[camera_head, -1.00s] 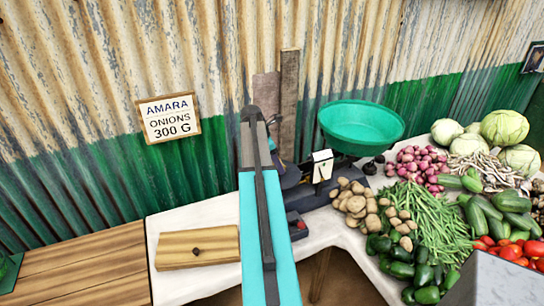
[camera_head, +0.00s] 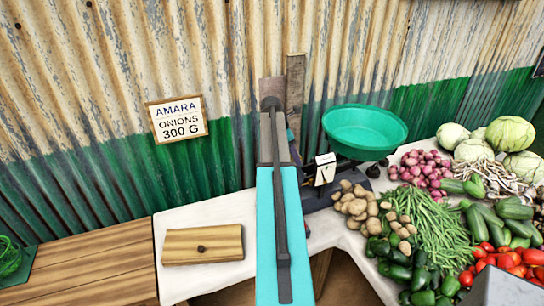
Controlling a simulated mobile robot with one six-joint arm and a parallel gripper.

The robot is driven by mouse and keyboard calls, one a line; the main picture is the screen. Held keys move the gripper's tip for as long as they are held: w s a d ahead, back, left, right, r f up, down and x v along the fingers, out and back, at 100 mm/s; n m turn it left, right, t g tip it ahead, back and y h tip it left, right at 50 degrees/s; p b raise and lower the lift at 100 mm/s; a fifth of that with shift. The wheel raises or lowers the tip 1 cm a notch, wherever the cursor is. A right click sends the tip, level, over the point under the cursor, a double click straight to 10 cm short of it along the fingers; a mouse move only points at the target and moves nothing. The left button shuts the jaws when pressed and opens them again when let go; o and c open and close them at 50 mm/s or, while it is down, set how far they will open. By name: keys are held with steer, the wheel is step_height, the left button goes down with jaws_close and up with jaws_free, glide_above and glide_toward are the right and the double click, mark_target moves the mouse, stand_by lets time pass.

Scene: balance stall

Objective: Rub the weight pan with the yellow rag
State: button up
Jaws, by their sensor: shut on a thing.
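The balance scale (camera_head: 318,196) stands on the white-covered table, a dark body with a pale card at its front. A green basin-shaped pan (camera_head: 364,131) sits on its right side. My own teal and dark arm (camera_head: 285,235) rises through the middle of the picture and covers the scale's left side. I see no weight pan there; it may be behind the arm. The yellow rag is not visible. My gripper is hidden behind the arm, so I cannot see its contact with anything.
A wooden block with a dark knob (camera_head: 203,244) lies on the white cloth left of my arm. A wooden bench (camera_head: 85,265) is further left. Potatoes (camera_head: 360,208), green beans (camera_head: 438,225) and other vegetables crowd the right. A corrugated wall with an onions sign (camera_head: 177,119) stands behind.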

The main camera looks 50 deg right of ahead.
steer(key=shift+s+r+p, duration=0.1)
steer(key=shift+r+p, duration=1.05)
steer(key=shift+r, duration=0.9)
steer(key=shift+w+a+f, duration=0.1)
steer(key=shift+w+a, duration=0.15)
steer(key=shift+w, duration=0.1)
steer(key=w+a+f+b, duration=0.2)
steer(key=w+a+b, duration=0.1)
steer(key=w+a, duration=0.9)
steer(key=w+a+f+b, duration=0.25)
steer(key=w+a, duration=0.45)
steer(key=a, duration=1)
steer(key=w+a+f+b, duration=0.1)
steer(key=a+b, duration=0.2)
steer(key=a, duration=1.4)
steer(key=w+a+f+b, duration=0.1)
steer(key=a+b, duration=0.3)
steer(key=a, duration=1.4)
steer(key=shift+w+a+f, duration=0.3)
steer(key=shift+w+f, duration=0.1)
steer(key=shift+f, duration=0.2)
